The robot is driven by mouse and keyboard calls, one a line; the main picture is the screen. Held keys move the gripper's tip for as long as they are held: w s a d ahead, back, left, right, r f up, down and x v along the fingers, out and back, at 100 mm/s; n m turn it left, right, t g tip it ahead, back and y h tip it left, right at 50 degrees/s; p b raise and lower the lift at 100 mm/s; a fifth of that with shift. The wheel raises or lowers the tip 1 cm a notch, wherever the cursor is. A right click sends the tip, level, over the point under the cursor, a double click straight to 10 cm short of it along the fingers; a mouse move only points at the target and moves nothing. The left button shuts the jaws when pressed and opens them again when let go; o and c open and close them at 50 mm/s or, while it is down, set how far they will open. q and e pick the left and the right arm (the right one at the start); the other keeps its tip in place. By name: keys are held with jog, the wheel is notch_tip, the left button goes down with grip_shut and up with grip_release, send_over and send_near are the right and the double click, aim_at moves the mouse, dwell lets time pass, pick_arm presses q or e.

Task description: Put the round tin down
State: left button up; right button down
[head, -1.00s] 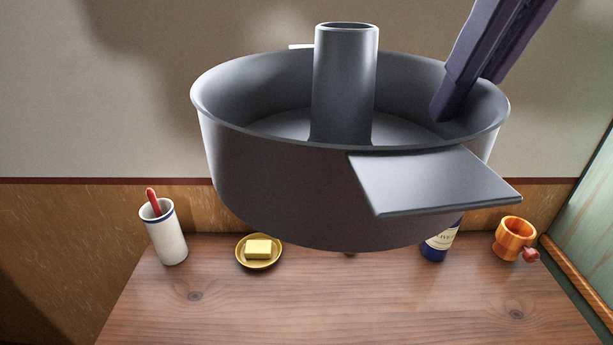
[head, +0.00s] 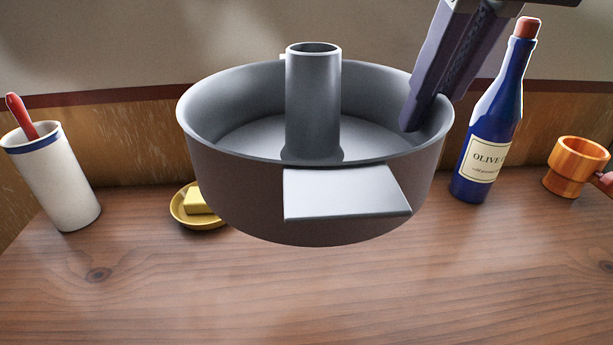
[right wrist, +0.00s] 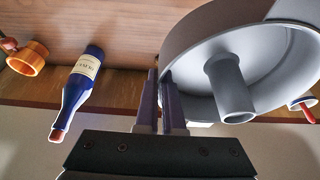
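The round tin (head: 310,205) is a grey, round baking pan with a central tube and a flat tab on its near side. It is upright and level in the middle of the head view, and looks held above the wooden table. My right gripper (head: 418,112) is shut on its right rim, one finger inside the wall and one outside. The right wrist view shows the tin (right wrist: 190,50) at the upper right, with the fingers (right wrist: 160,85) on its wall. The tin's underside is hidden. My left gripper is not in view.
The wooden table (head: 300,295) is clear in front. Behind stand a white cup (head: 55,180) with a red-handled tool, a yellow dish (head: 185,215) with butter, partly hidden by the tin, a blue olive oil bottle (head: 488,135) and an orange wooden cup (head: 575,165).

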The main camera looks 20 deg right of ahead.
notch_tip(320, 180, down, 13)
jog(key=b, duration=0.4)
jog(key=shift+s+f+b, duration=0.1)
jog(key=shift+f+b, duration=0.05)
jog(key=shift+b, duration=0.15)
notch_tip(320, 180, down, 5)
jog(key=shift+r+b, duration=0.1)
jog(key=shift+b, duration=0.55)
jog(key=c, duration=1.5)
grip_release()
jog(key=shift+f, duration=0.2)
jog(key=o, duration=0.5)
jog(key=shift+c, duration=0.2)
